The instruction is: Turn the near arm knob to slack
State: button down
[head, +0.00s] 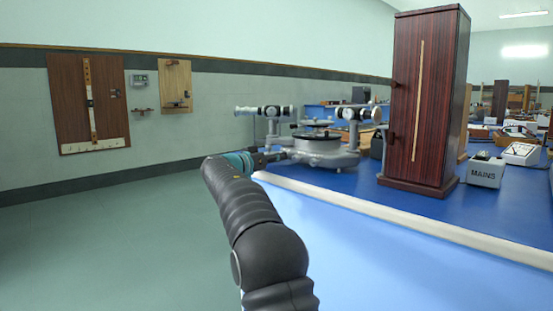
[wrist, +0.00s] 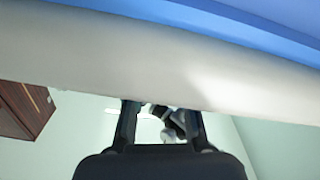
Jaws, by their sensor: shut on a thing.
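The grey spectrometer (head: 318,150) stands near the left end of the blue bench, with a round table in its middle and two raised tubes. My gripper (head: 274,156) reaches its lower left side, by the base. In the wrist view my gripper (wrist: 158,108) has a finger on either side of small dark and pale parts of the spectrometer (wrist: 168,120). It is shut on the near arm knob, which is mostly hidden by the fingers. I cannot tell how far the knob is turned.
The pale bench edge (head: 400,228) runs just beside my arm and crosses the wrist view (wrist: 90,55). A tall dark wooden cabinet (head: 425,105) stands right of the spectrometer, with a grey MAINS box (head: 486,173) beyond. The floor at left is clear.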

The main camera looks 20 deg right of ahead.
jog(key=shift+n, duration=0.3)
jog(key=n+p, duration=0.1)
jog(key=n, duration=0.2)
jog(key=shift+r+n, duration=0.15)
jog(key=shift+n, duration=0.15)
jog(key=n+p, duration=0.2)
jog(key=n, duration=0.2)
jog(key=shift+r+n, duration=0.15)
jog(key=shift+n, duration=0.25)
jog(key=n+p, duration=0.3)
jog(key=n, duration=0.2)
jog(key=shift+s+r, duration=0.1)
jog(key=shift+n+p, duration=1.35)
jog(key=shift+n, duration=0.55)
jog(key=c, duration=1)
grip_release()
jog(key=shift+d, duration=0.1)
jog(key=shift+f, duration=0.2)
